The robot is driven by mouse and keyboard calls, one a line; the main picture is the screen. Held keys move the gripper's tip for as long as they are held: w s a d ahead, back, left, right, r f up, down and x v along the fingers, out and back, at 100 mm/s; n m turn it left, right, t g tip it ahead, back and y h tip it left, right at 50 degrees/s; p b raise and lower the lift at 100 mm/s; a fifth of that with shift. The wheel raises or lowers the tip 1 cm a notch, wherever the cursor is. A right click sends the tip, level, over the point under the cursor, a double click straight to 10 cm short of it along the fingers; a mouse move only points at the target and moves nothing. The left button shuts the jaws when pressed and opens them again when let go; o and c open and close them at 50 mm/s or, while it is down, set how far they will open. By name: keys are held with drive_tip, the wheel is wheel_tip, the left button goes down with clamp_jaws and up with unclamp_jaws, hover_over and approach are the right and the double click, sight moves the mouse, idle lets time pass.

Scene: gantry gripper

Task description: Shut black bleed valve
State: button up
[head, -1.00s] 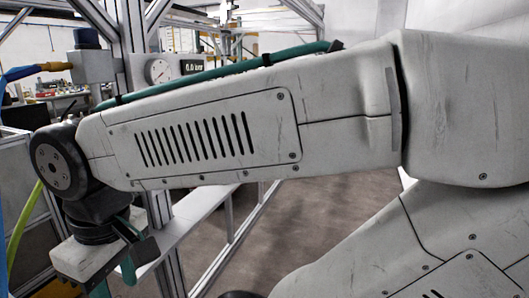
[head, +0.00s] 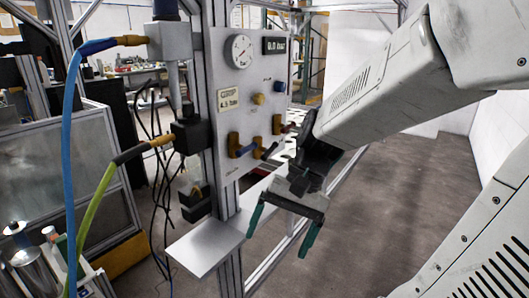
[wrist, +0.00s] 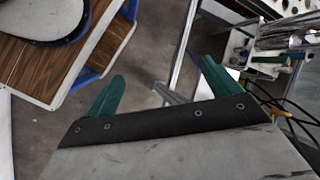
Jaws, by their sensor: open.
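The white valve panel (head: 222,165) stands upright on the metal frame in the head view. Its lower part carries brass-coloured valves with dark handles: a left valve (head: 234,143), a lower right handle (head: 269,150) and an upper right valve (head: 277,124). I cannot tell for sure which is the black bleed valve; the handles look dark blue to black at this size. My gripper (head: 277,246) is open and empty, below and right of the valves, apart from the panel. Its green fingers point down. In the wrist view my gripper (wrist: 163,70) is spread with nothing between the fingers.
A metal shelf (head: 205,247) juts out below. Blue (head: 70,130) and green (head: 93,205) hoses hang left. Open floor (head: 390,200) lies right.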

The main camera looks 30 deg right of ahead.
drive_tip(key=w+d+f+m+t+y, duration=0.1)
drive_tip(key=w+d+m+t+y, duration=0.25)
drive_tip(key=w+m, duration=0.3)
drive_tip(key=m+t+h, duration=0.3)
drive_tip(key=m+t, duration=1.1)
drive_tip(key=m, duration=0.2)
approach(271, 150)
drive_tip(key=w, duration=0.2)
drive_tip(key=x, duration=0.8)
drive_tip(key=shift+a+f, duration=0.25)
drive_tip(key=c, duration=0.7)
